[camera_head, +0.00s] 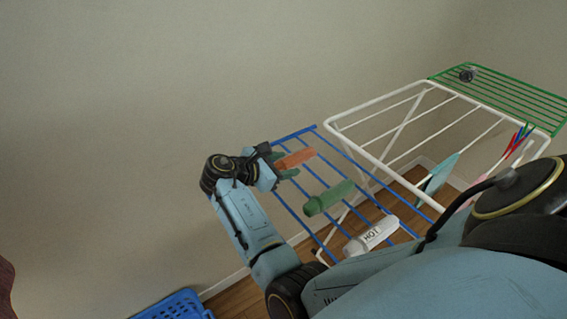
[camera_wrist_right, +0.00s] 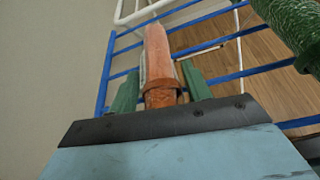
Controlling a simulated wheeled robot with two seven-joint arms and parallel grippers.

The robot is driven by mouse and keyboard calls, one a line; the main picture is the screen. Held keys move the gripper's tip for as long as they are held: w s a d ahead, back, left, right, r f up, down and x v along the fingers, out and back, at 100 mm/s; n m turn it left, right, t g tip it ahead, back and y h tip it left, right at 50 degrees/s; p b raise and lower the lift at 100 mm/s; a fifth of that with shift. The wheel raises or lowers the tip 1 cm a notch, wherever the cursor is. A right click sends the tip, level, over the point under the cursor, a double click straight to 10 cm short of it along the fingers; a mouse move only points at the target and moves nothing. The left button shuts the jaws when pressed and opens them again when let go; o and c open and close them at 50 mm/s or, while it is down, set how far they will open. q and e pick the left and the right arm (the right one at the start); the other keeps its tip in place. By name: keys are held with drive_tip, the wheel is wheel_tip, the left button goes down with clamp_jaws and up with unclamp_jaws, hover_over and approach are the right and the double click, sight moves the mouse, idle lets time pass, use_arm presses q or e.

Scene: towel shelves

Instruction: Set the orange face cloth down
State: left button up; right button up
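The orange face cloth (camera_head: 296,158) is a rolled bundle over the far-left part of a blue wire rack (camera_head: 330,165). My right gripper (camera_head: 284,164) has its green fingers on either side of the cloth's near end. In the right wrist view, the cloth (camera_wrist_right: 160,60) points away from me between the fingers (camera_wrist_right: 161,85) of my right gripper, which look shut on it. I cannot tell whether the cloth touches the rack bars. My left gripper is not in view.
A green rolled cloth (camera_head: 329,197) and a white roll marked HOT (camera_head: 371,236) lie on the blue rack. A white drying frame (camera_head: 400,120) and green rack (camera_head: 500,92) stand to the right. A blue basket (camera_head: 178,306) is on the floor.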

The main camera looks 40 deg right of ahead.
drive_tip(key=shift+o, duration=0.8)
drive_tip(key=shift+r, duration=0.15)
drive_tip(key=p+v, duration=0.2)
drive_tip(key=v, duration=0.2)
drive_tip(key=shift+d+r+p, duration=0.1)
drive_tip(key=shift+r+p, duration=0.1)
drive_tip(key=shift+p, duration=0.1)
drive_tip(key=p+v, duration=0.3)
drive_tip(key=v, duration=0.4)
drive_tip(key=shift+a, duration=0.55)
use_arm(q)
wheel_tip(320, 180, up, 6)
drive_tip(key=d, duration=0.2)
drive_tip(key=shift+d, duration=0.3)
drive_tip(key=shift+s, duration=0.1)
